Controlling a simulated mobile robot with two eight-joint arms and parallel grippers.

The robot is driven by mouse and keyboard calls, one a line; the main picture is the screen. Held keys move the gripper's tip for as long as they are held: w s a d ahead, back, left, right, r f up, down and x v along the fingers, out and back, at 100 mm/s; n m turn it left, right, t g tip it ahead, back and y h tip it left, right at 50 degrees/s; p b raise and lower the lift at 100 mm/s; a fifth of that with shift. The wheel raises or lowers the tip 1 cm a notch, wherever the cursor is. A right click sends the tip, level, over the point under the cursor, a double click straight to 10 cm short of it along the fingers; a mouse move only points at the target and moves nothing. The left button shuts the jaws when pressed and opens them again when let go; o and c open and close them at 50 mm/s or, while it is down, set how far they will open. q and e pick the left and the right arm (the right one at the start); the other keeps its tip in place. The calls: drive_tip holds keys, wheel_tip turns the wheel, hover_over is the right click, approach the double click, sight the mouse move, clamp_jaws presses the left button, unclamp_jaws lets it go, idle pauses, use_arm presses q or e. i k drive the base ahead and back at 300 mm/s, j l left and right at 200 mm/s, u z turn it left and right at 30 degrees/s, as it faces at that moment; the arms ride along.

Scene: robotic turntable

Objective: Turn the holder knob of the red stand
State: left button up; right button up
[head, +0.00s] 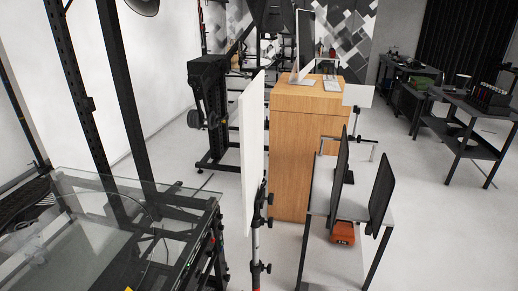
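A slim upright stand (256,240) is low in the middle of the head view. Its pole is pale with black clamps, and a little red shows at the bottom edge. A black knob (266,268) sticks out to the right of the pole. Another dark clamp with knobs (268,222) sits higher, beside the lower edge of a tall white panel (252,150). The panel is seen nearly edge-on. The stand's base is cut off by the frame. Neither of my grippers is in view, and nothing is seen touching the knobs.
A glass-topped black-framed table (130,190) stands at the left. A wooden cabinet (308,165) is behind the stand. Open pale floor (440,230) lies further right.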

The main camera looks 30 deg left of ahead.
sight(270, 200)
drive_tip(key=i+l+u, duration=0.15)
drive_tip(key=u, duration=0.35)
drive_tip(key=i+l+u, duration=0.1)
drive_tip(key=l+u, duration=0.2)
drive_tip(key=u, duration=0.15)
drive_tip(key=i+l+u, duration=0.1)
drive_tip(key=l+u, duration=0.2)
drive_tip(key=u, duration=0.2)
